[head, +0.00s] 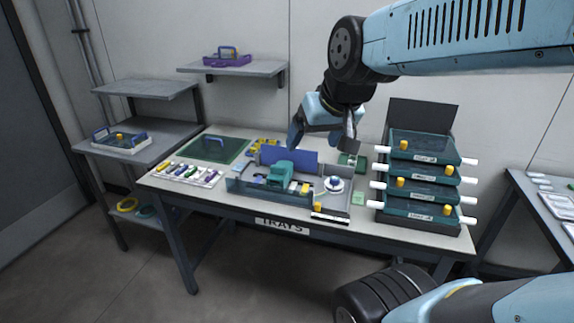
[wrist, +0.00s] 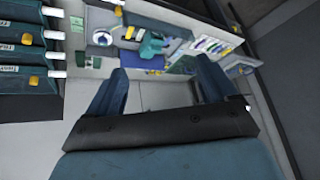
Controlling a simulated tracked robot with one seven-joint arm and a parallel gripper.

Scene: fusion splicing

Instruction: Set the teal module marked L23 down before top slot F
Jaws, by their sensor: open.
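My gripper (head: 321,147) is open and empty in the head view, above the back of the workbench. In the wrist view its two blue fingers (wrist: 160,68) are spread wide with nothing between them. A teal block-shaped unit (head: 282,173) sits in the open grey tray on the bench, below and left of my gripper; it also shows in the wrist view (wrist: 152,46). The rack (head: 421,109) at the right of the bench holds several teal drawers with yellow knobs and white side handles. I cannot read L23 or F on anything.
A green mat (head: 214,149) and a white strip of coloured parts (head: 186,174) lie on the bench's left. A white round spool (head: 334,184) is right of the teal unit. A purple tray (head: 227,60) stands on the wall shelf. A side table (head: 545,205) is at far right.

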